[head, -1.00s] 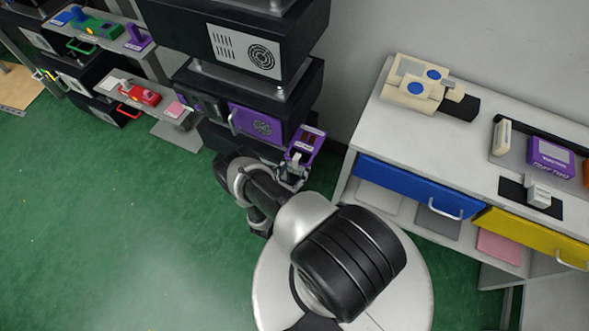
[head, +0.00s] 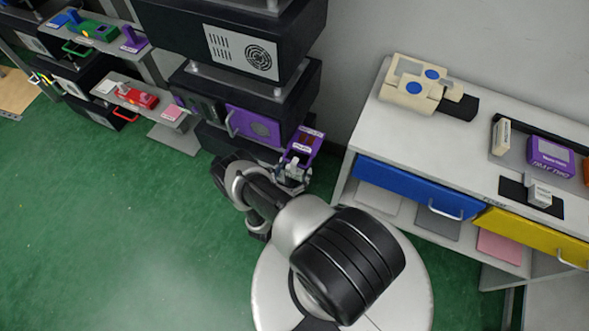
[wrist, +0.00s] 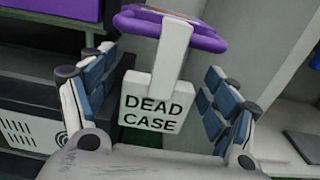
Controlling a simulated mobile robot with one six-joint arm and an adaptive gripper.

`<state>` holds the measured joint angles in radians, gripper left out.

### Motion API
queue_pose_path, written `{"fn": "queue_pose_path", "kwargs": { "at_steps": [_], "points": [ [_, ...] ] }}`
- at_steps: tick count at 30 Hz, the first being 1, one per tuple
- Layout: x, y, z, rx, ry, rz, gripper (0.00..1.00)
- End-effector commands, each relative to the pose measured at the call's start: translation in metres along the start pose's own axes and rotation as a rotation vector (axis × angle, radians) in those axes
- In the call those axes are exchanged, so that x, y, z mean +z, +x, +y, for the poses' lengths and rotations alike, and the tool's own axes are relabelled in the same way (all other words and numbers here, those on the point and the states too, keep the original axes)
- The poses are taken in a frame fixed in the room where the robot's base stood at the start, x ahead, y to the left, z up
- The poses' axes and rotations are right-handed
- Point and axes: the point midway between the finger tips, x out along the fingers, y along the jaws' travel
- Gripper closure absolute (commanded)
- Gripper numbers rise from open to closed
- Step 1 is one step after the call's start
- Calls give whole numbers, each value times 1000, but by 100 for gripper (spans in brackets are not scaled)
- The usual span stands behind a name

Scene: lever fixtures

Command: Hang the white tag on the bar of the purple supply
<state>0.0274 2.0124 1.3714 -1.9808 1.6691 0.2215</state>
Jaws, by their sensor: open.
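The white tag (wrist: 152,102), lettered "DEAD CASE", hangs upright in the wrist view. Its narrow white stem (wrist: 174,48) rises across the front of a rounded purple bar (wrist: 205,38). Whether the stem is hooked over the bar is hidden from this side. My gripper (wrist: 157,78) is open, with one blue-padded finger on each side of the tag and visible gaps between. In the head view my gripper (head: 292,178) is at the front of the purple supply (head: 304,143), low beside the black rack; the tag is small and partly hidden there.
The black rack with a purple door (head: 252,124) stands just left of my gripper. A white bench with a blue drawer (head: 410,187) and a yellow drawer (head: 530,236) stands to the right. A cream device (head: 418,88) sits on it. Green floor at the left is clear.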

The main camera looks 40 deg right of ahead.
Motion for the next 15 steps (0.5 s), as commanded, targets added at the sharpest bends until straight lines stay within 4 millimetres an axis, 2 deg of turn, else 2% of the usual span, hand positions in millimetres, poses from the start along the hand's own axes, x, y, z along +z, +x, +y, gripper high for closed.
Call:
{"fn": "queue_pose_path", "kwargs": {
  "at_steps": [8, 11, 15],
  "points": [
    [0, -2, 0, 1, 0, 1, 19],
    [0, -9, 1, 2, -1, 1, 19],
    [0, -30, 2, 7, -2, 1, 19]
  ]
}}
